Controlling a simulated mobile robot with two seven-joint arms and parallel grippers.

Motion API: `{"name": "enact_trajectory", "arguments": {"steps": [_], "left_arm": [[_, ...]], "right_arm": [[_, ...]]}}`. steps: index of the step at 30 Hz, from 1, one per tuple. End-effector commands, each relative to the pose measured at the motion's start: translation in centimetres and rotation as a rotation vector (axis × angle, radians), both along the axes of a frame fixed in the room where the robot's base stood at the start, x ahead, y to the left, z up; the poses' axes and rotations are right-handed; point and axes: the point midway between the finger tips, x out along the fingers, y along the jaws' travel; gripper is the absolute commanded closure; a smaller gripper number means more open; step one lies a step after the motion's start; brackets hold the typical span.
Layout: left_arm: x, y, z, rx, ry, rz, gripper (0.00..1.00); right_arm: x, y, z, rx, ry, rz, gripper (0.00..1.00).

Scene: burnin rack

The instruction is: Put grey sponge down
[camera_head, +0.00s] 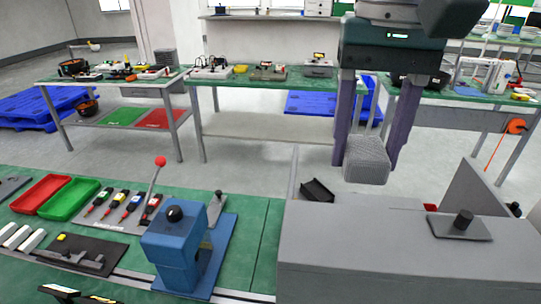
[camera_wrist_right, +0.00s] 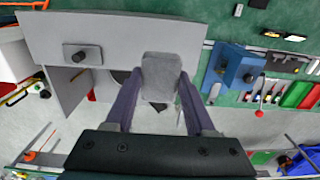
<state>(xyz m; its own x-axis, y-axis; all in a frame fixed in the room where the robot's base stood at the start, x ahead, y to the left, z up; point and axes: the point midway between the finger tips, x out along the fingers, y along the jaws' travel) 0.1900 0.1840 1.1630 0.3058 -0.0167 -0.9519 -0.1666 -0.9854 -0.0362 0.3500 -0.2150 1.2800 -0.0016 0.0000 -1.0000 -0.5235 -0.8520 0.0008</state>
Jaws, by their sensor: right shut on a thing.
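The grey sponge (camera_head: 367,168) is a textured grey block held between the two purple fingers of my right gripper (camera_head: 366,158). It hangs in the air above and behind the large grey box-like fixture (camera_head: 400,265) in the head view. In the right wrist view the sponge (camera_wrist_right: 161,78) sits between the fingertips of the right gripper (camera_wrist_right: 158,92), with the fixture (camera_wrist_right: 120,30) beyond it. My left gripper is not in view.
A blue press (camera_head: 180,245) with a red-knobbed lever stands left of the fixture on the green bench. Red (camera_head: 42,193) and green (camera_head: 68,199) trays and several small tools lie farther left. A small black tray (camera_head: 318,191) lies behind the fixture. Equipment-laden tables stand at the back.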

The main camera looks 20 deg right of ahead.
Motion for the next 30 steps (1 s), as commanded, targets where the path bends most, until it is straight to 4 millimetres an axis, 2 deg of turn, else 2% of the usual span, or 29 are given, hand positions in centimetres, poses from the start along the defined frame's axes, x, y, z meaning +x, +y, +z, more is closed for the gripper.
{"name": "enact_trajectory", "arguments": {"steps": [3,6,11,18,30], "left_arm": [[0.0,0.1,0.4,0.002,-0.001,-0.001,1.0],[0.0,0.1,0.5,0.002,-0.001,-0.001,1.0],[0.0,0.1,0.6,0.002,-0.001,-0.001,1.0],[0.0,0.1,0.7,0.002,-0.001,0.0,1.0],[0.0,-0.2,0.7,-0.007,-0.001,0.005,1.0]], "right_arm": [[-0.1,0.0,-2.9,-0.001,0.006,0.0,0.9],[-0.1,0.0,-4.6,-0.001,0.003,0.0,0.9],[0.0,0.0,-6.0,0.001,0.001,0.001,0.9],[0.0,0.0,-9.4,0.001,0.001,0.001,0.9],[0.0,0.0,-10.1,0.0,0.0,0.002,0.9]]}}
